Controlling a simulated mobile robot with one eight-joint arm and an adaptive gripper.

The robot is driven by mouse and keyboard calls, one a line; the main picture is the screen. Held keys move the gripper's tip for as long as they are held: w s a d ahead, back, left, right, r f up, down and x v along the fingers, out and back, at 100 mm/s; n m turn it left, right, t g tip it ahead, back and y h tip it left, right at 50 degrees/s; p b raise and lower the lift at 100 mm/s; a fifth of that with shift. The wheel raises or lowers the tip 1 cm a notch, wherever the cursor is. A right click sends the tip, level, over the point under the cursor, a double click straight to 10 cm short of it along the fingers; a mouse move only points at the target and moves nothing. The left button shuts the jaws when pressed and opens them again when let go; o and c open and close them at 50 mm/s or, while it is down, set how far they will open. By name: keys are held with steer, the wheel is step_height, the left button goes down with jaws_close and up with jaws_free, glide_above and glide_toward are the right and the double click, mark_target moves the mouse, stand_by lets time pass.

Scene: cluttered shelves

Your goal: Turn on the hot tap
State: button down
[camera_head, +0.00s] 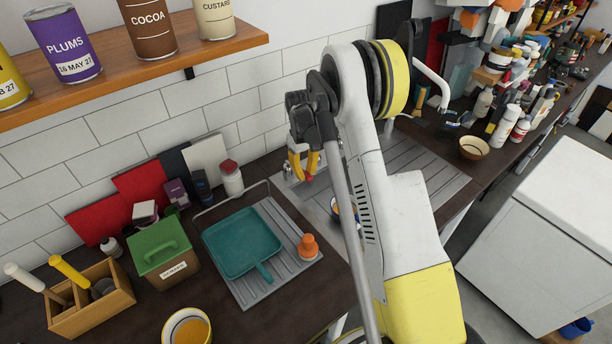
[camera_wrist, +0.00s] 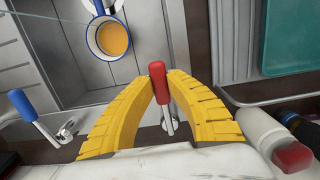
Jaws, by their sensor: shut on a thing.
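The hot tap has a red lever handle (camera_wrist: 157,80) on a metal stem, between my fingertips in the wrist view. My gripper (camera_wrist: 161,84) has its yellow fingers closed on both sides of the red handle. In the head view my gripper (camera_head: 304,166) reaches down at the back edge of the sink, with a bit of red (camera_head: 310,178) at its tips. The blue-handled tap (camera_wrist: 22,104) stands apart to the left in the wrist view. The spout and any water flow cannot be made out clearly.
A blue-rimmed white vessel with orange contents (camera_wrist: 113,40) is in the sink (camera_wrist: 62,75). A white bottle with a red cap (camera_wrist: 262,132) stands close right of my gripper.

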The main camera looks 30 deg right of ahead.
steer(key=r+g, duration=0.1)
steer(key=w+r+g+b, duration=0.1)
steer(key=r+g, duration=0.1)
steer(key=g, duration=0.1)
steer(key=shift+w+a+r+h, duration=0.15)
steer(key=shift+w+a+h, duration=0.05)
steer(key=shift+w+h, duration=0.2)
steer(key=c, duration=1.3)
jaws_free()
steer(key=shift+r, duration=0.1)
steer(key=v, duration=1.1)
steer(key=shift+w+r, duration=0.25)
steer(key=shift+r, duration=0.1)
